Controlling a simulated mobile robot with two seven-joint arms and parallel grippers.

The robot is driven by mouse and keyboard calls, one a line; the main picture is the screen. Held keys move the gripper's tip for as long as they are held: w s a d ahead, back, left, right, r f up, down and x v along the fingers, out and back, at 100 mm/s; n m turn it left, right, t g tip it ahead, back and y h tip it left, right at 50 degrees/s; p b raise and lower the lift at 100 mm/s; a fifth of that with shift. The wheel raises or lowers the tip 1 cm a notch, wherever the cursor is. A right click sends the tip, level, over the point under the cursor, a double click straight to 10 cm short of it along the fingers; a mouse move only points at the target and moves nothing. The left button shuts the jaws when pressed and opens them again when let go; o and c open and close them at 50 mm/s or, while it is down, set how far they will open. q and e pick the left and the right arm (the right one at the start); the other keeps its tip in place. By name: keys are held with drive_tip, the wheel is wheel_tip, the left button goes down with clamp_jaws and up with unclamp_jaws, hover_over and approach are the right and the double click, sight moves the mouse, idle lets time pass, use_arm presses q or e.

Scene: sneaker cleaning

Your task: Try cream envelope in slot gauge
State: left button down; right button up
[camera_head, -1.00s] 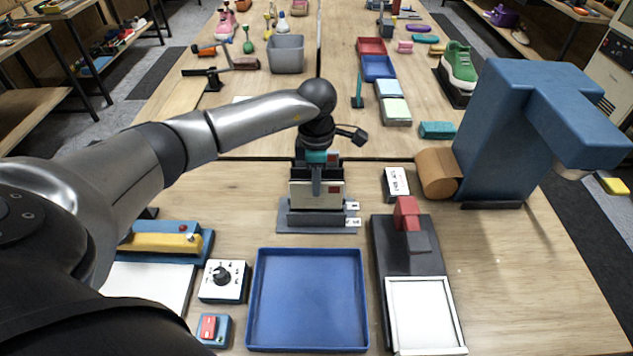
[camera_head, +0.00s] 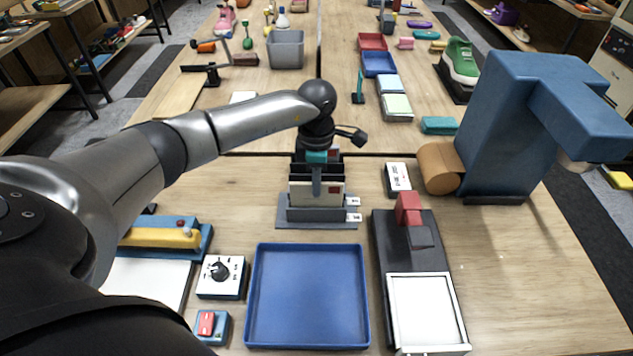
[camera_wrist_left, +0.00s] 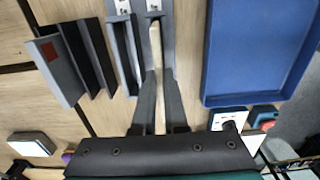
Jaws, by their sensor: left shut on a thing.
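The cream envelope (camera_head: 299,190), with a small red mark at its right, stands upright in my left gripper (camera_head: 317,188). The gripper is shut on it from above. The grey slot gauge (camera_head: 290,222) is right below it, with two white labels at its right end. In the left wrist view the envelope (camera_wrist_left: 157,70) lies between the fingers (camera_wrist_left: 158,105), lined up with the gauge's slot nearer the blue tray. Its lower edge is partly hidden, so I cannot tell how deep it sits in the slot. My right gripper is out of view.
A black-divided rack (camera_wrist_left: 75,60) stands just behind the gauge. The empty blue tray (camera_head: 307,300) is in front. A dark stand with a red block (camera_head: 408,207) and a big blue machine (camera_head: 505,130) are at right. A dial box (camera_head: 220,277) is at front left.

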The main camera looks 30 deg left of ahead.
use_arm(q)
drive_tip(key=shift+f+b, duration=1.5)
drive_tip(key=shift+f, duration=0.3)
drive_tip(key=c, duration=0.9)
unclamp_jaws()
wheel_tip(320, 180, up, 15)
drive_tip(key=shift+r+p, duration=0.15)
drive_tip(key=shift+p, duration=0.15)
